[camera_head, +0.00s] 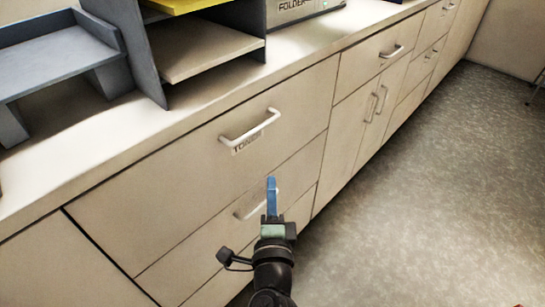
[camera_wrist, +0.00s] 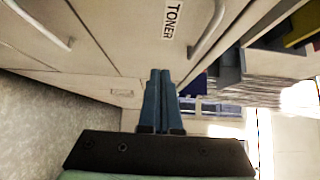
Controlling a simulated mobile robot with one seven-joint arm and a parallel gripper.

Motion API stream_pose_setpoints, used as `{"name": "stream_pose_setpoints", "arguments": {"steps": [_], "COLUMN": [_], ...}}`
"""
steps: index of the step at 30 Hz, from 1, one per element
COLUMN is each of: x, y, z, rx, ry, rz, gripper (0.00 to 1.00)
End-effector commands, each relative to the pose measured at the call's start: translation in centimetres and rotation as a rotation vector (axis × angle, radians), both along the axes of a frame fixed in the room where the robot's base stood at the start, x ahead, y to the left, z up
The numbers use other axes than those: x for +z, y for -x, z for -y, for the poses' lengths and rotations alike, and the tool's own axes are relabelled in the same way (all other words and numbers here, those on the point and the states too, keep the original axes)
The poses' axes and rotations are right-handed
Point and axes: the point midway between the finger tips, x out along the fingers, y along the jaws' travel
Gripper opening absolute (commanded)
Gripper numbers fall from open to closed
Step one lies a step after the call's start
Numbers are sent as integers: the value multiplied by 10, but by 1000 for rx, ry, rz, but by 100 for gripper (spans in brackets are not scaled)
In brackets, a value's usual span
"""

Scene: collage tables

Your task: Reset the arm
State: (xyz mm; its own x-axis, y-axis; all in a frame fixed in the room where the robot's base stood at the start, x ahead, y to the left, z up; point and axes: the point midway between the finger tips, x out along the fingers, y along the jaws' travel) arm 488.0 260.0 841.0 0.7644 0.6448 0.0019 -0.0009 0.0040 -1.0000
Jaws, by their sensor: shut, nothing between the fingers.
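My gripper (camera_head: 271,183) is in front of the beige drawer fronts in the head view, its blue fingers pointing up the picture. The fingers overlap the handle of the lower drawer in that view; I cannot tell how far apart they are in depth. In the wrist view my gripper (camera_wrist: 160,75) shows its two blue fingers side by side, closed, with nothing between them. My arm comes up from the bottom of the head view.
The upper drawer (camera_head: 180,170) has a white handle (camera_head: 250,127) and a TONER label (camera_head: 248,141). A grey shelf unit (camera_head: 205,45) stands on the pale counter (camera_head: 70,150). More drawers and cupboard doors run to the back right.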

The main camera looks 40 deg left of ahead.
Motion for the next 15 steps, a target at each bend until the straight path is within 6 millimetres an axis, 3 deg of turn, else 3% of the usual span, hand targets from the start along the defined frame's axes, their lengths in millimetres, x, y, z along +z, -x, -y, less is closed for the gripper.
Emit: {"name": "stream_pose_setpoints", "arguments": {"steps": [12, 15], "x": [1, 17], "y": [9, 2], "z": [9, 12], "rx": [-1, -11], "ry": [2, 24], "rz": [3, 53], "gripper": [0, 0]}}
